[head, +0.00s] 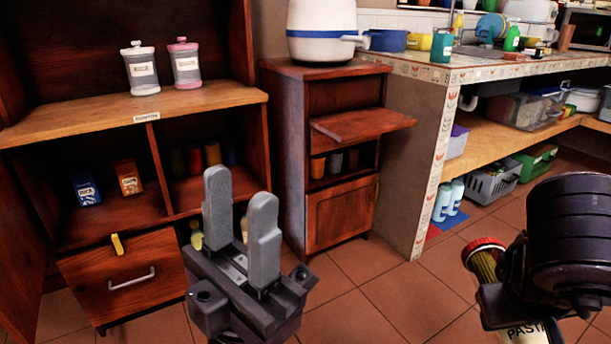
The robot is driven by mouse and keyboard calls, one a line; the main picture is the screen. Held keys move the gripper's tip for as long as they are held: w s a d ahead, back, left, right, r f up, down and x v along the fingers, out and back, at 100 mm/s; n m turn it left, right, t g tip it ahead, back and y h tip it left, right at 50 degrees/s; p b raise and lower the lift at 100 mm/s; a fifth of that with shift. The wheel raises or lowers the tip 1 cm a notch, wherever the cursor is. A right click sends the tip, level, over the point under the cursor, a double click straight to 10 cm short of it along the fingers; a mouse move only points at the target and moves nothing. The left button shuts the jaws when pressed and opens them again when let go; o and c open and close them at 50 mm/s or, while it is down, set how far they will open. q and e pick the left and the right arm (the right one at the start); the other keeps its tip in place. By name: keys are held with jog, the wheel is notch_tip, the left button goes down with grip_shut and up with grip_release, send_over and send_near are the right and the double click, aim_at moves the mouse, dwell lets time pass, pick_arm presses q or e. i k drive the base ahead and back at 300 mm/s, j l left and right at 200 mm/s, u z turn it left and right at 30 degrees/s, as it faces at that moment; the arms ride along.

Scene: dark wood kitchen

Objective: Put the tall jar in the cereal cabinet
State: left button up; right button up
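The tall jar (486,262) has a red lid, yellowish contents and a label reading "PASTA". It is tilted at the lower right, its middle hidden by my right gripper (498,296), which appears shut around it. That gripper's fingers are mostly hidden by its dark wrist. My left gripper (240,205) is empty, its two grey fingers pointing up with a gap between them, in front of the left cabinet. This open wooden cabinet (60,123) holds a blue box (86,190) and an orange-brown box (128,177) in its lower left compartment. Its small shelf label is unreadable.
Two lidded canisters (140,68) (185,63) stand on the left cabinet's upper shelf. Its drawer (128,277) sticks out slightly. A smaller cabinet (342,213) has a flap (362,124) jutting out. The tiled counter (447,78) is at the right. Floor (385,292) between is clear.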

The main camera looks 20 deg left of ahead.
aim_at(115, 220)
jog(key=u, duration=1.75)
